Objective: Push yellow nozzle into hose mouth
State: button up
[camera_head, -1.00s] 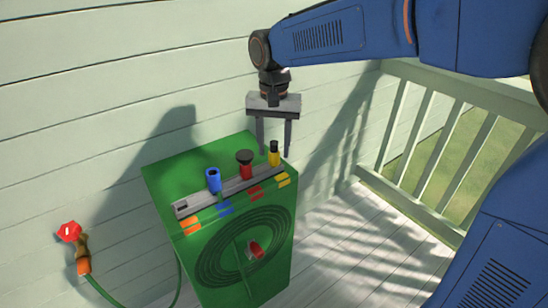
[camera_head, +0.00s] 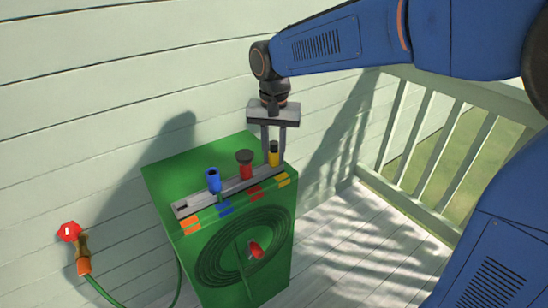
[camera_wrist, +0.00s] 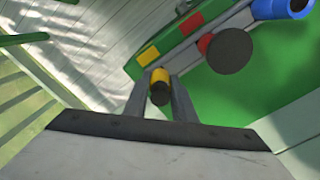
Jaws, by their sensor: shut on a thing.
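The yellow nozzle (camera_head: 274,158) with a black tip stands upright in the right end of the grey rack on top of the green hose-reel box. My gripper (camera_head: 273,152) points down and is shut on it. The wrist view also shows the yellow nozzle (camera_wrist: 160,85) between my gripper's two fingers (camera_wrist: 161,92). The green hose (camera_head: 180,275) hangs along the left of the box. It runs to a brass fitting with an orange end (camera_head: 84,266) below a red tap (camera_head: 69,232) on the wall. The hose mouth cannot be told apart for certain.
A blue nozzle (camera_head: 213,181) and a red nozzle with a wide black head (camera_head: 245,166) stand in the same rack (camera_head: 198,204), left of the yellow one. The green box (camera_head: 170,180) stands by the siding wall. A pale railing (camera_head: 440,150) is at the right.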

jog(key=shift+r, duration=1.1)
dwell(0.4)
jog(key=shift+r, duration=2.4)
